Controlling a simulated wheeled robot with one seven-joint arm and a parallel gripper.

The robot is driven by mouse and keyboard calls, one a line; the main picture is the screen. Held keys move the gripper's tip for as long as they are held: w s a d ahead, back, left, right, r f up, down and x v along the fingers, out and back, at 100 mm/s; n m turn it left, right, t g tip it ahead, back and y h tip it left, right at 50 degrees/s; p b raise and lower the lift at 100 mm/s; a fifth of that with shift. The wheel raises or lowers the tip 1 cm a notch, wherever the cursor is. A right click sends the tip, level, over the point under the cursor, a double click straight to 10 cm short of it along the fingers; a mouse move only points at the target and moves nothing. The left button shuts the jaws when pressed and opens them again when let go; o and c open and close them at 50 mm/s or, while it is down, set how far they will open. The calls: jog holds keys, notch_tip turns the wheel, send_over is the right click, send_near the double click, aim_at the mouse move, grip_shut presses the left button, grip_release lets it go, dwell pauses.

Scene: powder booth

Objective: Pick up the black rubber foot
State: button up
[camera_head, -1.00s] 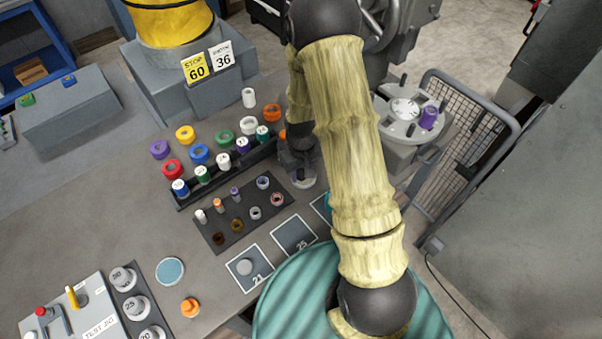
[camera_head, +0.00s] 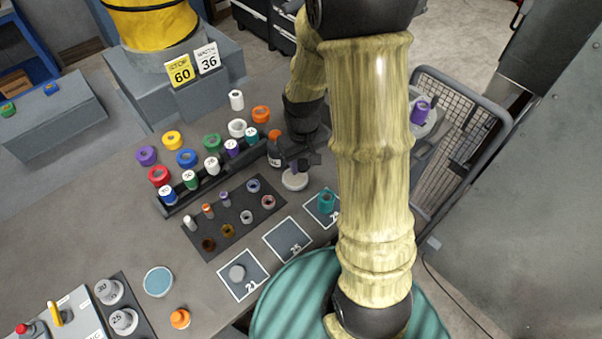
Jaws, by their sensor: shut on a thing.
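My gripper (camera_head: 296,163) is small and dark in the head view. It is low over a round pale disc (camera_head: 294,181) on the bench, just right of a dark bottle with an orange cap (camera_head: 274,148). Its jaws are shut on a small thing. The black rubber foot does not stand out from the dark fingers, so its outline and tilt cannot be told. Whether it touches the disc is also unclear.
Coloured tape rolls (camera_head: 187,158) and a black rack of spools (camera_head: 215,175) lie left of my gripper. A dark mat (camera_head: 238,215) with small plugs is in front. A teal piece (camera_head: 327,202) stands on a marked square at right.

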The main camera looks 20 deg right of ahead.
aim_at(302, 162)
notch_tip(302, 162, up, 6)
jog(key=shift+f, duration=0.1)
jog(key=shift+w, duration=0.1)
dwell(0.6)
